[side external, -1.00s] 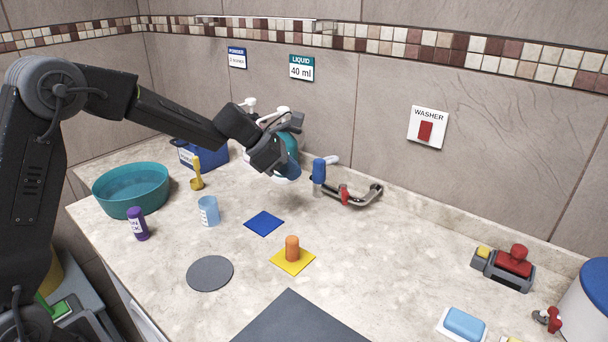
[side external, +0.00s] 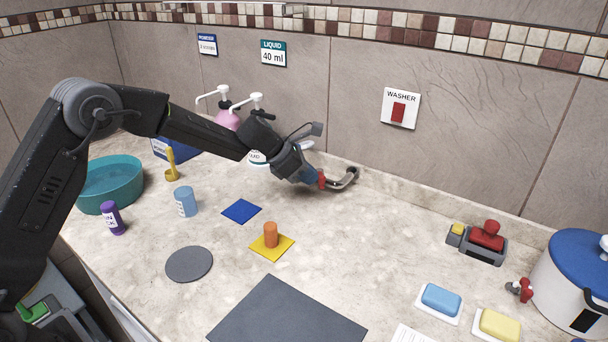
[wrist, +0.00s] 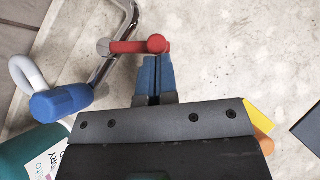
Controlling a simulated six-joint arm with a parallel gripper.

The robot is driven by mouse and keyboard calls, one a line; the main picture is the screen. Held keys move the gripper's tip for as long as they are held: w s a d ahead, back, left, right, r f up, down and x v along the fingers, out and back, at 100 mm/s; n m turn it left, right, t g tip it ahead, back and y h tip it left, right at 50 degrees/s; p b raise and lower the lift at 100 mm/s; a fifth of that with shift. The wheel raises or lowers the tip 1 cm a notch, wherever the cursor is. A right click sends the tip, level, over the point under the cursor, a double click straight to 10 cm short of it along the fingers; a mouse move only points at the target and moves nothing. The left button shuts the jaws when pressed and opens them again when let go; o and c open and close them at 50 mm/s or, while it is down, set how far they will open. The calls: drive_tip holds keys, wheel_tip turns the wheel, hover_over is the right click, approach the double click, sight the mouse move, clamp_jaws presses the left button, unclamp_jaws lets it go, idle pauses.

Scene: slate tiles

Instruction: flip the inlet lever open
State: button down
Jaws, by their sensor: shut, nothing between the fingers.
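The inlet lever is a red bar with rounded ends (wrist: 135,46), set across a bent metal pipe (wrist: 121,42) in the wrist view. Its right end sticks out past the pipe. In the side external view, my gripper (side external: 312,177) partly hides the pipe's left end.
Pump bottles (side external: 228,118) stand behind my wrist. An orange peg (side external: 271,235) stands on a yellow square (side external: 286,246).

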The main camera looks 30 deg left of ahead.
drive_tip(key=shift+d+n+t+y, duration=0.25)
drive_tip(key=shift+n+t+y, duration=0.15)
drive_tip(key=shift+n, duration=0.4)
drive_tip(key=shift+w+d+n+t+y, duration=0.1)
drive_tip(key=shift+d+n+t+y, duration=0.25)
drive_tip(key=shift+n+y, duration=0.25)
drive_tip(key=shift+w+d, duration=0.35)
drive_tip(key=shift+d, duration=0.25)
drive_tip(key=shift+w+d, duration=0.35)
drive_tip(key=shift+d, duration=0.25)
drive_tip(key=shift+w+d, duration=0.7)
drive_tip(key=shift+w, duration=0.15)
drive_tip(key=shift+s+a, duration=0.15)
drive_tip(key=shift+a, duration=0.65)
